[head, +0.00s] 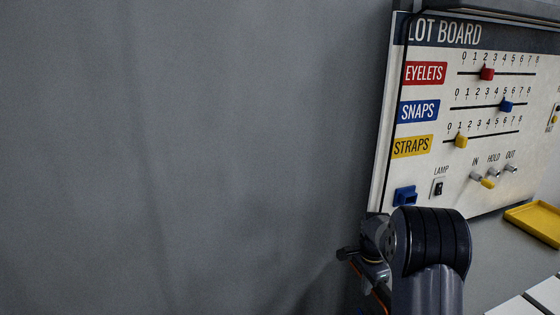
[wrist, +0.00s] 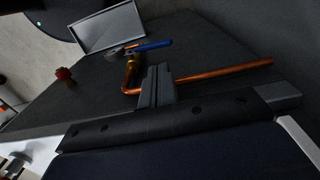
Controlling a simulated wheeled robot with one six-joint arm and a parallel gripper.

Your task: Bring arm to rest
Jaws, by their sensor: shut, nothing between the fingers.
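My gripper (wrist: 157,86) is in the lower middle of the wrist view. Its two grey fingers are shut together with nothing between them. A bent copper pipe (wrist: 225,76) lies on the dark surface beyond the fingers and is partly hidden behind them; I cannot tell if they touch it. In the head view my arm shows at the lower right, in front of the bottom of the lot board (head: 440,165). I cannot make out the fingers there.
In the wrist view, a grey tray (wrist: 108,30), a blue-handled tool (wrist: 152,46) and a small red-and-yellow object (wrist: 64,75) are on the dark surface. In the head view, a yellow tray (head: 535,221) is at the right. A plain grey wall (head: 180,150) fills the left.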

